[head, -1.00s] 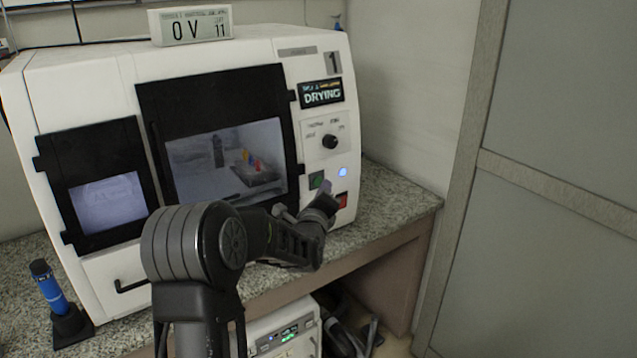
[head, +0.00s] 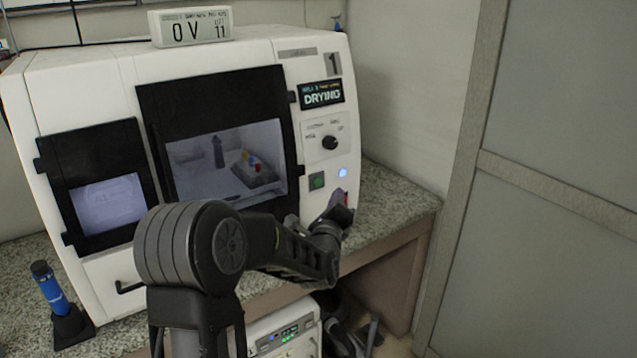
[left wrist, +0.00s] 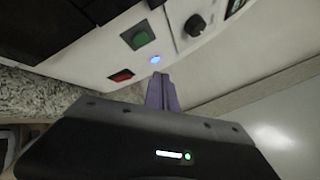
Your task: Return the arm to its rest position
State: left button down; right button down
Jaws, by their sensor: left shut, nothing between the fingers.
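My left arm comes in from the lower left in the head view. Its left gripper (head: 340,199) has purple-grey fingers in front of the lower right of the machine's panel, partly covering the red button (head: 346,200). In the left wrist view the left gripper (left wrist: 158,78) is shut and empty, its tips pointing toward the panel near the lit blue light (left wrist: 155,59). The red button (left wrist: 121,76) shows beside it, apart from the fingers in that picture. I cannot tell how far the tips are from the panel. My right gripper is not in view.
The white drying machine (head: 100,88) stands on a speckled counter (head: 400,211). A green button (head: 317,181) and a black knob (head: 330,142) are on its panel. A blue tool (head: 48,287) stands in a black holder at left. A grey partition (head: 560,200) is at right.

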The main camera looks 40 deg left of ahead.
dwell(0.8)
pick_arm(q)
jog(key=s+d+f+n+g+h, duration=0.4)
jog(key=d+f+n, duration=0.55)
jog(key=f, duration=0.45)
jog(key=s+d+f+n+g+h, duration=0.3)
jog(key=s+d+f+n+h, duration=0.2)
jog(key=d+f+n, duration=0.75)
jog(key=s+d+f+g+h, duration=0.1)
jog(key=s+d+f+g, duration=0.2)
jog(key=s+d+f, duration=0.2)
jog(key=s+d+f+g+h+p, duration=0.1)
jog(key=s+d+f, duration=0.4)
jog(key=s, duration=0.7)
jog(key=s+d+f+g+h, duration=0.1)
jog(key=s+d+f+g, duration=0.3)
jog(key=s+d+f, duration=0.2)
jog(key=s+d, duration=0.2)
jog(key=s, duration=0.1)
jog(key=shift+g+h, duration=0.3)
jog(key=shift+h, duration=0.1)
